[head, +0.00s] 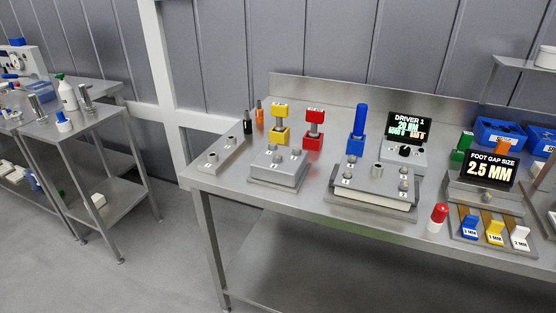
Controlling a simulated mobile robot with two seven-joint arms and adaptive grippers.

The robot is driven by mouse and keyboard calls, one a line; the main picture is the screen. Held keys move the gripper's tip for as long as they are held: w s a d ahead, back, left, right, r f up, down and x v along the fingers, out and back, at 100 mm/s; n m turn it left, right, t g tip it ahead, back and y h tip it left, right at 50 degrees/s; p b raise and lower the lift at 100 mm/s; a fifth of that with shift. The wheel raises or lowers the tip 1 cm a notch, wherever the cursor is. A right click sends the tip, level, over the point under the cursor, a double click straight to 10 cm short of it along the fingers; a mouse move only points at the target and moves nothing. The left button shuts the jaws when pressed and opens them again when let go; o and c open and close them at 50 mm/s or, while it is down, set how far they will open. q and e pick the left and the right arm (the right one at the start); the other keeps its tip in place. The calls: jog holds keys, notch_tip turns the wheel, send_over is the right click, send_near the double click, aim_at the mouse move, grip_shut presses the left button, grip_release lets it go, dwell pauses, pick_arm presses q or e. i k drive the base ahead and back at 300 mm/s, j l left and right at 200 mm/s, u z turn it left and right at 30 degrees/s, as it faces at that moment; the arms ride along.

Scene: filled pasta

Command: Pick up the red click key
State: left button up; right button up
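Neither of my grippers shows in the head view.
A grey numbered block (279,168) and a larger numbered fixture (375,185) stand in front of the tools. Right of them are a driver display (408,128), a red-capped white bottle (437,218) and a gap-size display (490,170). A separate steel cart (85,125) stands left.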

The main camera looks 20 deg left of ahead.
aim_at(314, 116)
jog(key=z, duration=0.65)
jog(key=k+j+z, duration=0.7)
jog(key=i+j, duration=0.05)
